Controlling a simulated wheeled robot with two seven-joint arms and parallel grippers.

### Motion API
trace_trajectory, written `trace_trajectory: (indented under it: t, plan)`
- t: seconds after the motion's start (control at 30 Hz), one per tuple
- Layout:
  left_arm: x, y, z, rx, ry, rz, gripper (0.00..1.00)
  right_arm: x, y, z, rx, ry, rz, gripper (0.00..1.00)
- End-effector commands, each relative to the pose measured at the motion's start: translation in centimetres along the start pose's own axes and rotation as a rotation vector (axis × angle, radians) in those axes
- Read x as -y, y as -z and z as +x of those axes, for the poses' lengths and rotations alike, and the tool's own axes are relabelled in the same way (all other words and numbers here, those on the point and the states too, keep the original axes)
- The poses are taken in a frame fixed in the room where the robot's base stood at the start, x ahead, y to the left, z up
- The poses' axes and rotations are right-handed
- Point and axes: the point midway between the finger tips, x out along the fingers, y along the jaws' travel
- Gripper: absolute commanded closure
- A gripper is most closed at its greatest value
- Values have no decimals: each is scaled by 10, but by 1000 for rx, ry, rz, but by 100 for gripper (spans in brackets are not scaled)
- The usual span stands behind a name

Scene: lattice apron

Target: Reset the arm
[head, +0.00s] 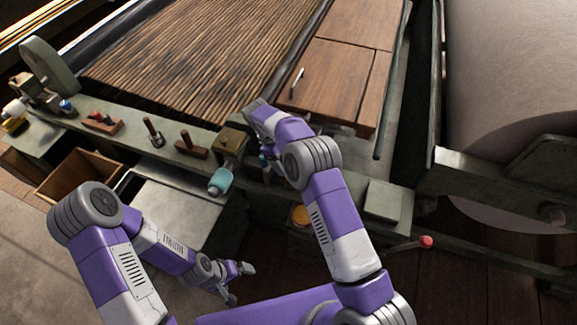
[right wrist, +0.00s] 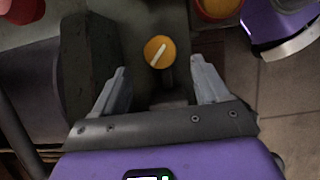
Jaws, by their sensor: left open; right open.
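My left gripper (head: 240,284) hangs low in the head view, its two fingers spread and empty, over the floor in front of the metal tray. My right arm reaches up to the machine's front rail. Its gripper is mostly hidden behind my own arm in the head view. In the right wrist view my right gripper (right wrist: 160,82) is open, with nothing between its fingers. A round orange knob (right wrist: 159,51) with a white pointer lies just beyond the fingertips, apart from them as far as I can tell.
A slatted lattice apron (head: 205,55) runs behind the green rail. The rail bears a teal-handled tool (head: 220,181), dark pegs (head: 153,132) and a red-buttoned block (head: 102,122). A wooden bin (head: 75,178) and metal tray (head: 170,213) stand in front. A red-tipped lever (head: 426,242) sticks out at right.

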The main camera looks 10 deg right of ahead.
Motion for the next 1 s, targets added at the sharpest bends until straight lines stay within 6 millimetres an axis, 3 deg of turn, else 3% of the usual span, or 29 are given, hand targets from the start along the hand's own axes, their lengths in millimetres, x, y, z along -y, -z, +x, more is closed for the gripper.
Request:
trace_trajectory:
  t: [0.2, 0.73, 1.0]
  plan:
    - [-1, 0, -2, 0, 0, 0, 0, 0, 0, -17, 0, 0, 0, 26]
    - [-1, 0, -4, 0, 0, 0, 0, 0, -1, -19, 0, 1, 0, 26]
    - [-17, -2, -45, 0, 0, 0, 0, 0, -18, -60, 0, 0, 0, 26]
